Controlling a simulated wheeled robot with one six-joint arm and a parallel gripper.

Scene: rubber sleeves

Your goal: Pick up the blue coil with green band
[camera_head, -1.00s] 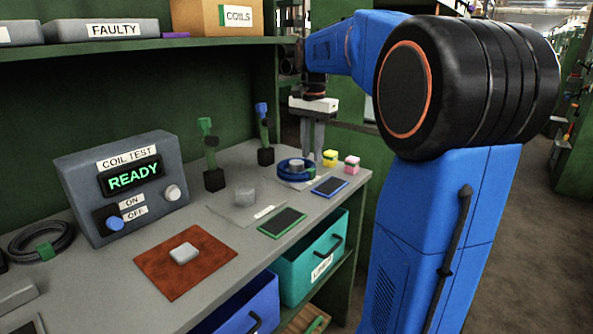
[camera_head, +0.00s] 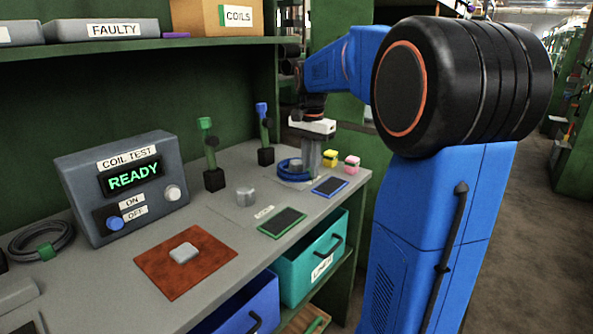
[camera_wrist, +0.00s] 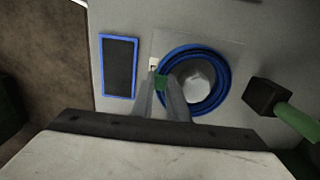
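The blue coil (camera_head: 284,165) lies flat around a grey cylindrical post at the far right of the bench. In the wrist view the coil (camera_wrist: 223,88) is a ring with its green band (camera_wrist: 160,83) on its left side. My gripper (camera_head: 313,171) is lowered over the right side of the coil, pointing down. In the wrist view the gripper's fingers (camera_wrist: 160,77) stand on either side of the green band, with a gap between them. I see no clear contact. The fingers hide part of the band and the coil's near edge.
A blue-framed dark pad (camera_head: 329,187) lies close to the coil. Yellow (camera_head: 330,158) and pink (camera_head: 352,163) blocks stand right of the gripper. A black stand with a green post and blue top (camera_head: 265,154) is behind.

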